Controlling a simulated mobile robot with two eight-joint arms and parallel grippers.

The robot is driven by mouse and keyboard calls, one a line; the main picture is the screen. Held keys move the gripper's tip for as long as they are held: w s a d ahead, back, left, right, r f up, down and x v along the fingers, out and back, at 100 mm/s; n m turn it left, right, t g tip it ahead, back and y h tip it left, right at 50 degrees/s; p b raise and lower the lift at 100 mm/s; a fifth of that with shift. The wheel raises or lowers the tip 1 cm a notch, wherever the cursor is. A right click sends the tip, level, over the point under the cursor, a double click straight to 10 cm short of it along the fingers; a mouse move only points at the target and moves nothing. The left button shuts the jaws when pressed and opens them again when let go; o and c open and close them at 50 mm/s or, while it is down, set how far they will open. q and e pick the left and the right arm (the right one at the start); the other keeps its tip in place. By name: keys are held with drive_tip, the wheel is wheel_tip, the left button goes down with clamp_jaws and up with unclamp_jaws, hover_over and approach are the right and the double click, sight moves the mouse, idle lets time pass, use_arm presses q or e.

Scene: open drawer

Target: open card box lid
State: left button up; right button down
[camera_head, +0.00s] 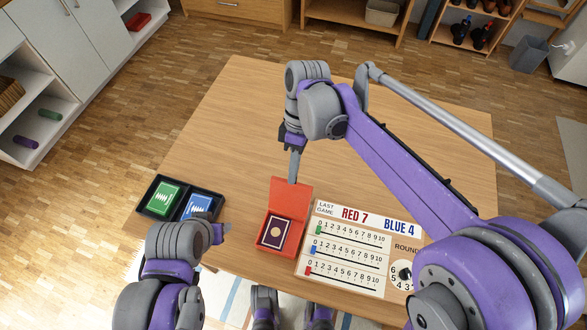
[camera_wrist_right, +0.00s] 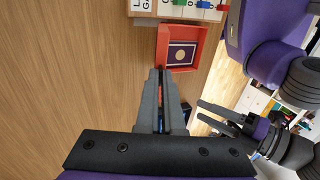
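The red card box (camera_head: 264,247) stands on the table with its lid (camera_head: 290,197) raised and tilted back. A dark card with a pale border (camera_head: 274,232) lies inside. The box (camera_wrist_right: 200,45) also shows in the right wrist view, with the card (camera_wrist_right: 182,54) in it. My right gripper (camera_head: 293,168) points down at the lid's top edge; its fingers (camera_wrist_right: 161,75) look closed together, and whether they touch the lid is unclear. My left gripper (camera_head: 222,233) is left of the box, apart from it; its two fingers (camera_wrist_right: 205,111) look spread and empty.
A black tray (camera_head: 152,190) with a green and a blue card pack lies at the table's left edge. A scoreboard (camera_head: 345,245) lies right of the box, partly under my right arm. The table (camera_head: 220,120) is bare behind the box.

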sight(290, 193)
drive_tip(key=shift+s+r, duration=0.1)
idle(0.5)
drive_tip(key=shift+s+a+r+t+p, duration=0.25)
drive_tip(key=shift+s+r+t+p, duration=0.05)
drive_tip(key=shift+s+t+p, duration=0.35)
drive_tip(key=shift+s+a+r+t+h+p, duration=0.1)
drive_tip(key=shift+s+t+h+p, duration=0.1)
drive_tip(key=shift+s+t, duration=0.15)
drive_tip(key=shift+s+a+r+t+h+p, duration=0.1)
drive_tip(key=shift+s+t+h+p, duration=0.1)
drive_tip(key=shift+s, duration=0.15)
drive_tip(key=shift+f, duration=0.1)
drive_tip(key=c, duration=1)
unclamp_jaws()
drive_tip(key=shift+c, duration=0.2)
wheel_tip(290, 193, up, 11)
drive_tip(key=w+p, duration=0.1)
drive_tip(key=shift+w+d+f, duration=0.15)
drive_tip(key=shift+w+d, duration=0.1)
drive_tip(key=shift+w, duration=0.1)
